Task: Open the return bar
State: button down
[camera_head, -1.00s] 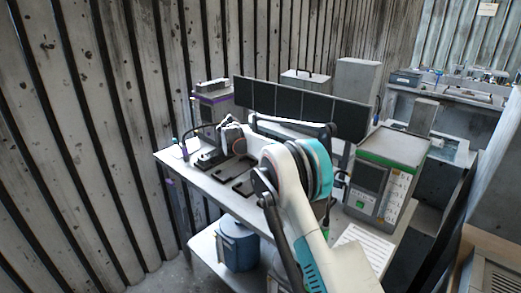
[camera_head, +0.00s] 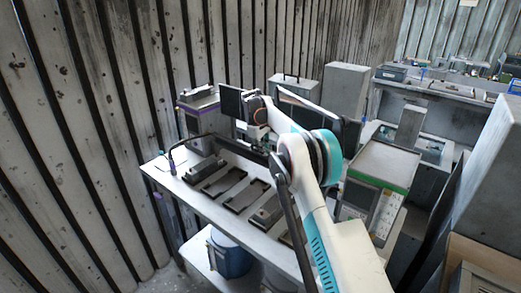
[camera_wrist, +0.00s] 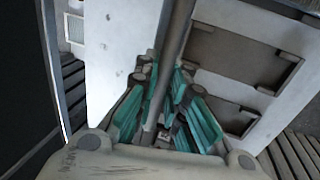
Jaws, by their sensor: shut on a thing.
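The return bar is a long dark grey rod (camera_wrist: 178,32). In the wrist view it runs from the top edge down between the teal fingers of my gripper (camera_wrist: 165,92), which are closed around it. In the head view my gripper (camera_head: 261,138) is above the workbench, in front of the dark panel. A dark bar (camera_head: 234,148) reaches it from the left end of the bench. The gripper hides part of the bar, and its far end is not clear.
The white workbench (camera_head: 185,188) carries several dark flat fixtures (camera_head: 224,182). A green-trimmed instrument (camera_head: 375,180) stands at its right and a purple-trimmed box (camera_head: 199,108) at its back left. A dark panel (camera_head: 232,101) stands behind. A blue container (camera_head: 228,252) is on the lower shelf.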

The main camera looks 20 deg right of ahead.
jog(key=shift+w+d+r, duration=0.15)
jog(key=shift+w+d, duration=0.05)
dwell(0.4)
jog(key=c, duration=1.9)
grip_release()
jog(key=shift+c, duration=0.2)
jog(key=v, duration=1.2)
